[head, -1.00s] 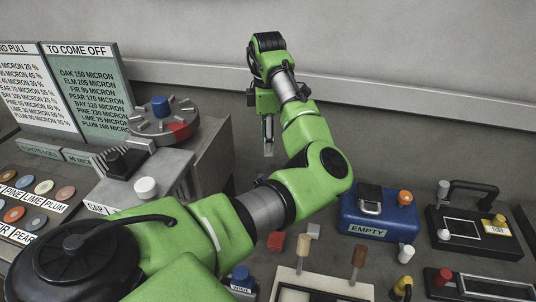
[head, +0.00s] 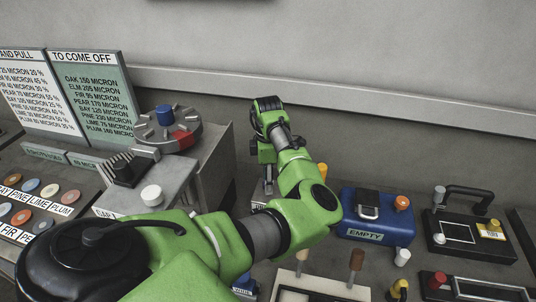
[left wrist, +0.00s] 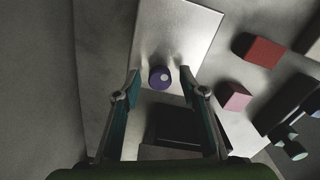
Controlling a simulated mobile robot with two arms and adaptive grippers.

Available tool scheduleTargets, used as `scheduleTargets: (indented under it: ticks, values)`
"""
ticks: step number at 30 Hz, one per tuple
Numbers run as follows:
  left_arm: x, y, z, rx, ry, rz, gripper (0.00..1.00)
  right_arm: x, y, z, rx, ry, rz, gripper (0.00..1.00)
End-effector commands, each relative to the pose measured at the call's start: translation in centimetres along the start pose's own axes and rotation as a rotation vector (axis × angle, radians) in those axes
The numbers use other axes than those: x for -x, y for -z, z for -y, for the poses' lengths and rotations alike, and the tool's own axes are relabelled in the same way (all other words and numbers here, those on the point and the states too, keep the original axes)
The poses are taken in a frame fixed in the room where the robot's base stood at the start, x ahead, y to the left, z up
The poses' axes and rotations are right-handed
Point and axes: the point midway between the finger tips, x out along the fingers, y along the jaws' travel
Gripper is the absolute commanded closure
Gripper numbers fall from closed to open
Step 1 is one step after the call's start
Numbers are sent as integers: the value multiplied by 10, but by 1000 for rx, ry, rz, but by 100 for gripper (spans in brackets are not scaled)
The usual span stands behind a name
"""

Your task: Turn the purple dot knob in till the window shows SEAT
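The purple knob (left wrist: 160,77) with a pale dot shows in the left wrist view, on a grey metal plate (left wrist: 180,25). My left gripper (left wrist: 159,73) is open, with one finger on each side of the knob in that view. I see gaps between the knob and both fingers; I cannot tell how far the fingertips are above it. In the head view my left gripper (head: 268,180) points down behind my own arm, and the knob is hidden there. No window reading SEAT is legible. My right gripper is not in view.
A red block (left wrist: 259,50) and a pink block (left wrist: 234,96) lie right of the plate. In the head view a blue box (head: 372,232) labelled EMPTY stands right of my arm. A grey housing with a round dial (head: 165,130) stands to the left.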

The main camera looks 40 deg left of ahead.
Motion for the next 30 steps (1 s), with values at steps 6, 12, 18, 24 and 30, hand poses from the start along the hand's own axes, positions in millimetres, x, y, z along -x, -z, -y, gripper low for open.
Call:
scheduleTargets:
  ticks: [6, 12, 18, 24, 30]
  values:
    - [0, 0, 0, 0, 0, 0, 88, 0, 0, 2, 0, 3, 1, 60]
    - [1, 0, 0, -1, 0, 0, 100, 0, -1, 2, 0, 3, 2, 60]
    - [2, 0, 0, -27, 0, 0, 100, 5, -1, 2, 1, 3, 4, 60]
    - [4, 0, 0, -120, 1, -2, 100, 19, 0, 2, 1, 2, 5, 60]
    - [6, 1, 1, -282, 2, -3, 100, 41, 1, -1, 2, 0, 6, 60]
